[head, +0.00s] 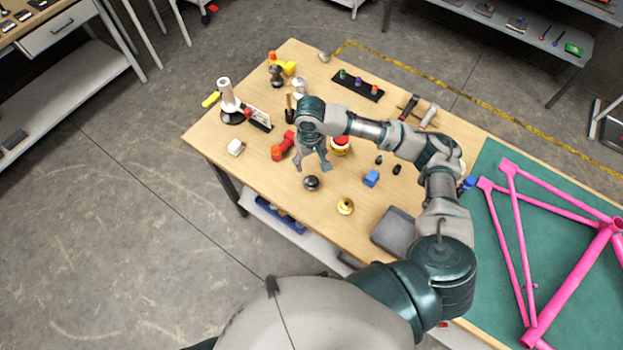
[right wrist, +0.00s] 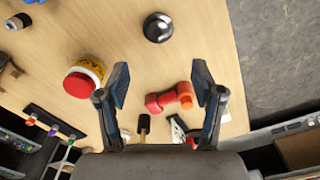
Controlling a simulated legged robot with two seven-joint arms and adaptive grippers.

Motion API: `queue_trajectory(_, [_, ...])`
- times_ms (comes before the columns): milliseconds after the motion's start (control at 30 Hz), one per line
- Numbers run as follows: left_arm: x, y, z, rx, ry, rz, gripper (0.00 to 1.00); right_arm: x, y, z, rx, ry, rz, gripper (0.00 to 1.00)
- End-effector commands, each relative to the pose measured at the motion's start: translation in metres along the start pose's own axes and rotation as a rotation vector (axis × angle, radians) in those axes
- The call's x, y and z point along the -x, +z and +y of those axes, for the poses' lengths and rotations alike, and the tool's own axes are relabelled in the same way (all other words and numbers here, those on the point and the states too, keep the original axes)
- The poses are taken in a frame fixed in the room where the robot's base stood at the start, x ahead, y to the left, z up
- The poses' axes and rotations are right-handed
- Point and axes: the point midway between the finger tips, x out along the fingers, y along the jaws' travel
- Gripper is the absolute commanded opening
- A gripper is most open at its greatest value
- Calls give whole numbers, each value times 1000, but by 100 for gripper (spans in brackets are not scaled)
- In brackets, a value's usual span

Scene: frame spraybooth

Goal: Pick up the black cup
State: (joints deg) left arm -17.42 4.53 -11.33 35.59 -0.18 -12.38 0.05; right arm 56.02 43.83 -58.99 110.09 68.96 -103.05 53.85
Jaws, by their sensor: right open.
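A small round black cup (head: 311,183) with a shiny grey top stands on the wooden table near its front edge. In the right wrist view the black cup (right wrist: 158,27) is near the top, beyond the fingertips and apart from them. My right gripper (head: 313,166) is above the table, just behind the cup in the head view, with its fingers pointing down. In the right wrist view my right gripper (right wrist: 161,78) is open, with its fingers spread and nothing held. My left gripper is not in view.
A red dumbbell-shaped thing (right wrist: 168,98) lies left of my gripper in the head view. A red-lidded jar (head: 340,146), blue block (head: 371,178) and yellow piece (head: 345,206) are nearby. A pink frame (head: 565,295) lies on the green mat at right. Bare wood surrounds the cup.

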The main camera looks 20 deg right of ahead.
Motion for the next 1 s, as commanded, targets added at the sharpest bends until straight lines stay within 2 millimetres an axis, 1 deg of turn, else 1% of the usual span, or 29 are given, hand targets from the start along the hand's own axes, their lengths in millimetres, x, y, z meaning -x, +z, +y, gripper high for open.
queue_trajectory(33, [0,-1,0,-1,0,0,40,-13,0,0,-1,1,-3,68])
queue_trajectory(100, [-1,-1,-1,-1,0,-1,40,-30,-1,0,-1,1,-4,68])
queue_trajectory(233, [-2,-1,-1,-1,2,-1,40,-52,-2,-1,-1,3,-3,68])
queue_trajectory(300, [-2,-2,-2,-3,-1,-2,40,-60,-2,-1,-1,3,-2,68])
queue_trajectory(467, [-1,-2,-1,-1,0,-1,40,-70,0,1,0,1,-1,68])
queue_trajectory(633, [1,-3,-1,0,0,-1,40,-96,2,9,-2,2,-3,68])
queue_trajectory(700, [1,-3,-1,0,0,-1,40,-107,2,9,0,1,-2,68])
queue_trajectory(767, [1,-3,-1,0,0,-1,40,-113,2,9,0,0,-1,68])
queue_trajectory(867, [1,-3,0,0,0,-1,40,-118,2,8,2,1,0,68])
queue_trajectory(1000, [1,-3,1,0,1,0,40,-118,2,8,2,1,0,68])
